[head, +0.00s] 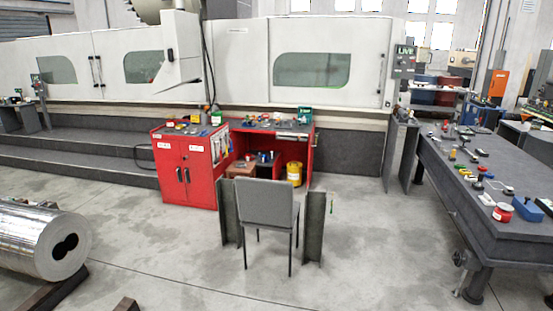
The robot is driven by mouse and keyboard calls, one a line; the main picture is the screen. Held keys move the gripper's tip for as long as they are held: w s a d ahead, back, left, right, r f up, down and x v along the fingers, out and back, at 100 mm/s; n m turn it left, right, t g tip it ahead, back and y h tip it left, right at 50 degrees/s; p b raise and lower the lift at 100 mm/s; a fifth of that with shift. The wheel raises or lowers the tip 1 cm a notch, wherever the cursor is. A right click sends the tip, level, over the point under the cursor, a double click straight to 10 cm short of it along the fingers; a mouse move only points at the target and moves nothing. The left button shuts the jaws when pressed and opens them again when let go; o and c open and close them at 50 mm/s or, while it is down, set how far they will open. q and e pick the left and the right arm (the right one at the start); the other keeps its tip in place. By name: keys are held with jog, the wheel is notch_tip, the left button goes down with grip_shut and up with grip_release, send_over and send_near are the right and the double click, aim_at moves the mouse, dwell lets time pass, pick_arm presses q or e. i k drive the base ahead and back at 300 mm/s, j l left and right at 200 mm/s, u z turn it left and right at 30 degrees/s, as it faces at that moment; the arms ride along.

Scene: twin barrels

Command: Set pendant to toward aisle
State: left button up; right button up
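A grey control pendant (404,62) with a green lit display at its top hangs at the right end of the white machine. Its face with small buttons is turned roughly toward me. Which way it is set is too small to read. A second, smaller pendant or control box (38,86) stands on a post at the far left by the machine. Neither of my grippers shows in the head view.
A grey chair (268,207) stands between upright dark plates in front of the red workbench (186,170). A steel twin-bore barrel (40,240) lies at left. A dark table (480,190) with tools fills the right. Open floor (370,230) lies between chair and table.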

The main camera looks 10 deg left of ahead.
aim_at(182, 65)
jog(key=i+j+u, duration=0.45)
jog(key=i, duration=0.25)
jog(key=i+j+u, duration=0.25)
jog(key=i+l+u, duration=0.1)
jog(key=i, duration=1.6)
jog(key=i+l+u, duration=0.15)
jog(key=i+u, duration=0.2)
jog(key=i, duration=1.25)
jog(key=i+u, duration=0.2)
jog(key=i, duration=0.55)
jog(key=i+l+u, duration=0.2)
jog(key=i, duration=0.55)
jog(key=i+j+z, duration=0.1)
jog(key=i, duration=0.4)
jog(key=i+j, duration=0.2)
jog(key=i, duration=0.3)
jog(key=i+j+z, duration=0.15)
jog(key=i, duration=0.4)
jog(key=i+j+z, duration=0.9)
jog(key=j+z, duration=0.3)
jog(key=i+j+z, duration=0.3)
jog(key=j, duration=0.25)
jog(key=j+z, duration=0.2)
jog(key=j, duration=0.3)
jog(key=k+j+z, duration=0.15)
jog(key=j, duration=0.35)
jog(key=i, duration=0.05)
